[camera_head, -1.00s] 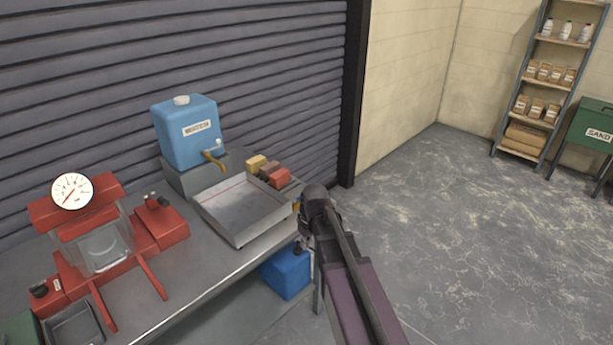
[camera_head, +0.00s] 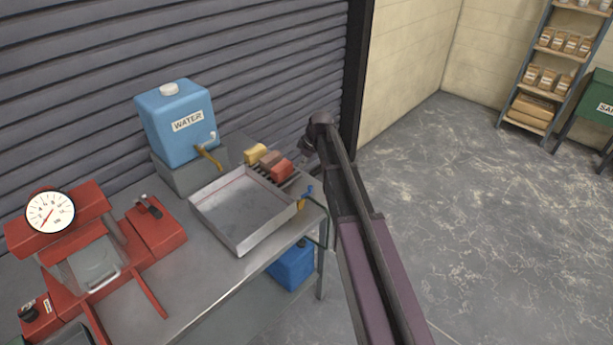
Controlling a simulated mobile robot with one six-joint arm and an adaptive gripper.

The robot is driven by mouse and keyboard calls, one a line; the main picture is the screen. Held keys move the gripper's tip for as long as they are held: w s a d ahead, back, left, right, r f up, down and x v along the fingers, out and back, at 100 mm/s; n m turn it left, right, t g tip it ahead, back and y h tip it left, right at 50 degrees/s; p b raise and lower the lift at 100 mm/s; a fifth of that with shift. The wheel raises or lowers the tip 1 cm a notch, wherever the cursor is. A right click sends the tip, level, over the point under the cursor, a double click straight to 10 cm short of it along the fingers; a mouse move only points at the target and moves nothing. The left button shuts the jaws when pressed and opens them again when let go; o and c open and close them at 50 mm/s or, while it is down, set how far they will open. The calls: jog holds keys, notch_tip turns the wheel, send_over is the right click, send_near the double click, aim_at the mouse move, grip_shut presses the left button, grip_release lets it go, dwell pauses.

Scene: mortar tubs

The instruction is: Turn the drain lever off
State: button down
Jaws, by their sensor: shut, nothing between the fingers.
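A small blue lever (camera_head: 309,190) sits on a yellow drain valve (camera_head: 302,204) at the right end of the shallow metal tray (camera_head: 203,210). It looks like the drain lever; its exact angle is too small to tell. My gripper (camera_head: 307,148) is small and dark at the end of my arm, above and apart from the lever, near the shutter's right edge. It is shut and empty. Its fingertips are hard to make out.
A red press with a gauge (camera_head: 50,212) is at left. Open floor lies right.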

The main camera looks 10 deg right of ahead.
jog(key=shift+w+d, duration=0.15)
jog(key=shift+w, duration=0.05)
jog(key=shift+f, duration=0.15)
jog(key=b+x, duration=1)
jog(key=s+d, duration=0.2)
jog(key=shift+s+d, duration=0.1)
jog(key=shift+d, duration=0.45)
dwell(0.3)
dwell(0.4)
jog(key=shift+s+d, duration=0.1)
jog(key=shift+d, duration=0.25)
jog(key=shift+m, duration=0.3)
